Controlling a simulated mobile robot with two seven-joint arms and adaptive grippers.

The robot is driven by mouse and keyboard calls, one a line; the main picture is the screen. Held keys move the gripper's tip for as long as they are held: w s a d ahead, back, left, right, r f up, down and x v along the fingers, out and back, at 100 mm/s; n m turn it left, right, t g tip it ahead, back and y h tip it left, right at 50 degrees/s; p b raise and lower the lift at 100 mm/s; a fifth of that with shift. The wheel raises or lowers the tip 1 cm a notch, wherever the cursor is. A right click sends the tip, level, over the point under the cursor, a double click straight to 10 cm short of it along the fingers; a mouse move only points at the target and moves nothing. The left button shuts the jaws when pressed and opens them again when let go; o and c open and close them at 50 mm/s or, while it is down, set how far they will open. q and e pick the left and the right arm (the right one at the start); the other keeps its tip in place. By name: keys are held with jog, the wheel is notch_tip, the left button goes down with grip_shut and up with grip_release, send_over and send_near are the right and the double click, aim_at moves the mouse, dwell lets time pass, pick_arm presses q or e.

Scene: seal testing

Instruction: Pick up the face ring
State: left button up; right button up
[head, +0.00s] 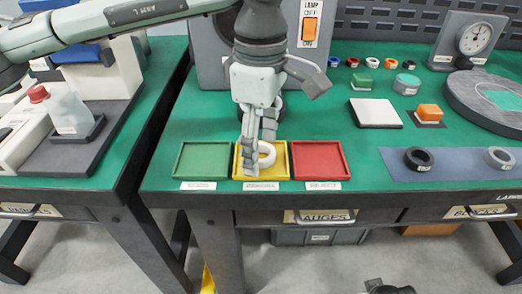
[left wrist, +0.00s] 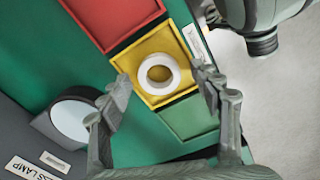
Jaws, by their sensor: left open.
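A white ring (head: 269,157), the likely face ring, lies flat in the yellow tray (head: 284,166) at the front of the green bench. In the left wrist view the ring (left wrist: 175,75) lies between my fingers, near the middle of the tray, with yellow showing through its hole. My left gripper (head: 258,150) points down over the yellow tray. Its fingers partly hide the ring in the head view. In the wrist view the gripper (left wrist: 160,78) is open, with a finger on each side and clear gaps to the ring. A dark part of my right arm shows at the bottom edge.
A green tray (head: 203,163) and a red tray (head: 319,162) flank the yellow one. A lamp box (head: 208,65) stands behind. A dark ring (head: 411,164) and a grey ring (head: 499,164) lie on a blue-grey mat (head: 455,174) at right. The bench's front edge is close.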

pick_arm(q)
jog(key=shift+f, duration=0.15)
jog(key=shift+c, duration=0.4)
jog(key=c, duration=1.2)
